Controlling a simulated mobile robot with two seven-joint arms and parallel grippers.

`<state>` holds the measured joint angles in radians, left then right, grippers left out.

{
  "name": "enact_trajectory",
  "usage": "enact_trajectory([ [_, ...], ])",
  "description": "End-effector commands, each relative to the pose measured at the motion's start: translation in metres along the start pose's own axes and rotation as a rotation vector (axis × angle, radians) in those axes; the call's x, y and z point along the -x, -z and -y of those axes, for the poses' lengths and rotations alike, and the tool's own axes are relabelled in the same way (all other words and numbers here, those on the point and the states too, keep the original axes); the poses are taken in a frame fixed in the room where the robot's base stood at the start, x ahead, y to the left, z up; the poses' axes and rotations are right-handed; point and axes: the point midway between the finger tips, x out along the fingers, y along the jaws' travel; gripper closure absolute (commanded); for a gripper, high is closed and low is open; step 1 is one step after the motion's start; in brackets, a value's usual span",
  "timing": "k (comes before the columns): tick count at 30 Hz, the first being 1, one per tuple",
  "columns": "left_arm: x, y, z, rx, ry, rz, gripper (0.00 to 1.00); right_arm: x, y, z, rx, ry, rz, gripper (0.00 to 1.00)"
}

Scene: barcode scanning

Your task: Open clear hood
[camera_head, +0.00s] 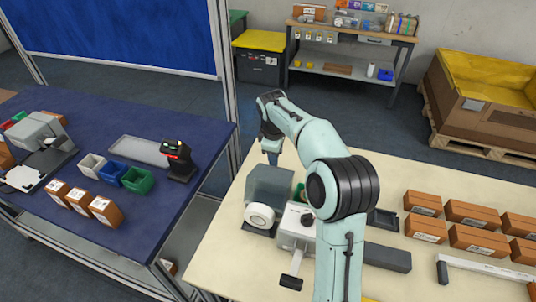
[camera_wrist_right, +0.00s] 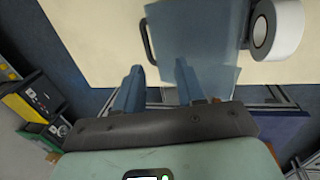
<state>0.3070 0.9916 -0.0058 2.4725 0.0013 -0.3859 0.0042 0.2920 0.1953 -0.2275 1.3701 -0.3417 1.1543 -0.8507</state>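The clear hood (camera_head: 270,185) is a smoky see-through cover on the label printer at the left part of the cream table. It looks closed. In the right wrist view the hood (camera_wrist_right: 200,45) fills the upper middle, with a dark handle (camera_wrist_right: 150,42) at its left edge. My right gripper (camera_head: 272,158) is just above and behind the hood in the head view. In the wrist view its two blue fingers (camera_wrist_right: 158,82) are apart with nothing between them, close to the handle. Contact with the hood cannot be told. My left gripper is not in view.
A white label roll (camera_head: 260,215) sits at the hood's front. A white device with a lever (camera_head: 297,232) stands close to its right. Several brown boxes (camera_head: 470,213) lie at the table's right. A blue table (camera_head: 120,235) with bins stands at the left.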

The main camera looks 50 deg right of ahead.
Motion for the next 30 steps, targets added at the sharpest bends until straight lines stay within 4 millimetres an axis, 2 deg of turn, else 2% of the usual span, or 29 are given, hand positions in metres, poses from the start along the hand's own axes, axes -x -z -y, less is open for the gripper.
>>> enact_trajectory([
  [7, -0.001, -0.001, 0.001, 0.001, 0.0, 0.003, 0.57, -0.001, -0.001, 0.001, -0.002, 0.003, 0.004, 0.62],
  [11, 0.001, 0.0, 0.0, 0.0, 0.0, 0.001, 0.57, 0.008, -0.001, 0.001, -0.003, 0.002, 0.002, 0.62],
  [14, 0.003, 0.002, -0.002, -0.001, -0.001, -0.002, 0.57, 0.025, -0.001, 0.0, -0.003, 0.0, -0.001, 0.62],
  [24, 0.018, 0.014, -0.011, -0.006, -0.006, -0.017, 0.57, 0.102, -0.003, -0.001, -0.004, -0.003, -0.005, 0.62],
  [30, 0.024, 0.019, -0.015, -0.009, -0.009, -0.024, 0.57, 0.127, -0.005, 0.0, -0.003, 0.0, -0.003, 0.62],
])
